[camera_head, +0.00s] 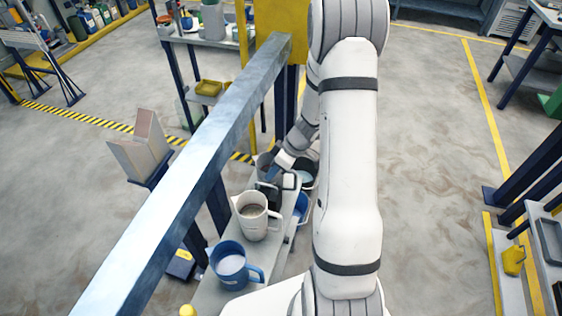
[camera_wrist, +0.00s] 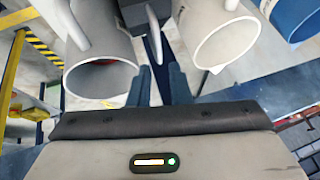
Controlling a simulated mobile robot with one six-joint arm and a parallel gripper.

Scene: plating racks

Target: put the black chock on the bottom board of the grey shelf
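A dark block, likely the black chock (camera_wrist: 132,12), is at the top of the wrist view between two pale jugs, partly cut off by the frame. A grey curved loop hangs beside it. In the head view a small dark shape, likely the same chock (camera_head: 267,188), sits between the jugs on a narrow grey board (camera_head: 208,298). I cannot tell which board is the bottom one.
A long grey beam (camera_head: 190,165) runs along the left.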

